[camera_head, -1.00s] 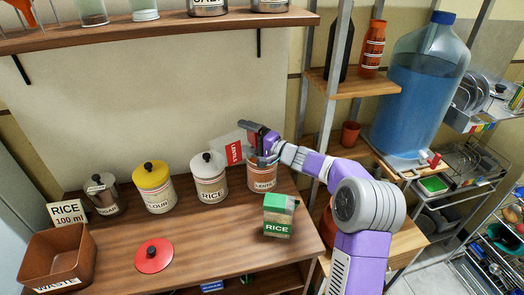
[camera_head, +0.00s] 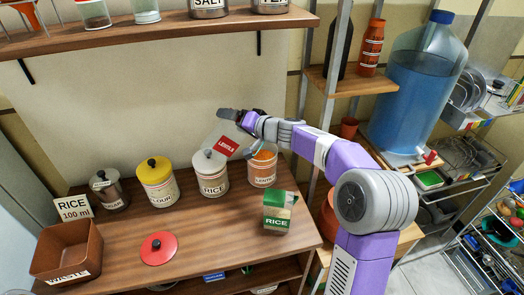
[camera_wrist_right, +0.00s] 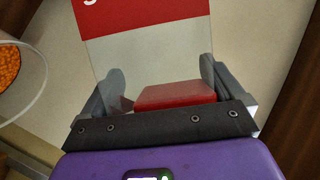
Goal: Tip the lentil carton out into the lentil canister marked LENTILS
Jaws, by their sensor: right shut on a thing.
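My right gripper (camera_head: 236,118) is shut on the lentil carton (camera_head: 213,135), a pale, see-through-looking pack with a red LENTILS label. The carton is tilted and held above and left of the lentil canister (camera_head: 262,178), over the RICE canister. In the right wrist view the carton (camera_wrist_right: 150,65) sits between my fingers (camera_wrist_right: 163,88). The lentil canister stands upright without a lid, with orange lentils (camera_head: 263,155) visible inside; they also show at the left edge of the wrist view (camera_wrist_right: 8,68). My left gripper is out of view.
Lidded RICE (camera_head: 212,186), FLOUR (camera_head: 158,196) and SUGAR (camera_head: 113,200) canisters stand left in a row. A green-topped rice carton (camera_head: 279,211), a red lid (camera_head: 157,248) and a brown WASTE bin (camera_head: 55,258) are in front. A shelf (camera_head: 130,40) hangs above.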

